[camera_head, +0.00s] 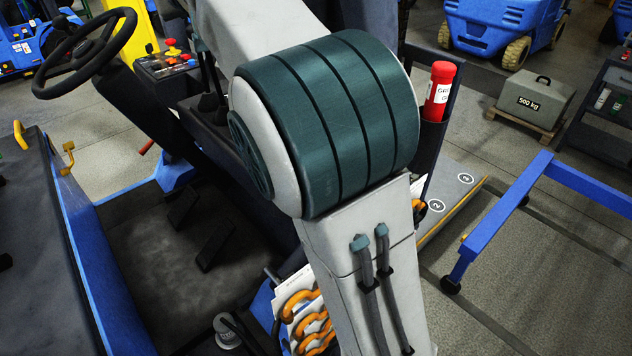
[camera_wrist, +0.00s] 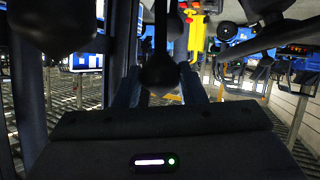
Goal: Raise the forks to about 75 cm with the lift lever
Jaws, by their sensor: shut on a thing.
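In the wrist view, a dark lever with a rounded black knob (camera_wrist: 158,72) stands between the two fingers of my gripper (camera_wrist: 161,88). The fingers are closed on this knob. I cannot read a label that confirms it as the lift lever. In the head view, thin black levers (camera_head: 208,98) rise beside the control panel (camera_head: 165,65). My own arm covers much of that area there and hides the gripper. The forks and their height cannot be made out in either view.
A steering wheel (camera_head: 85,52) stands left of the panel. A red cylinder (camera_head: 439,90) sits in a dark holder at right. Another dark knob (camera_wrist: 50,25) looms close at the wrist view's upper left. A grey 500 kg weight (camera_head: 535,100) and blue frame (camera_head: 545,165) stand beyond.

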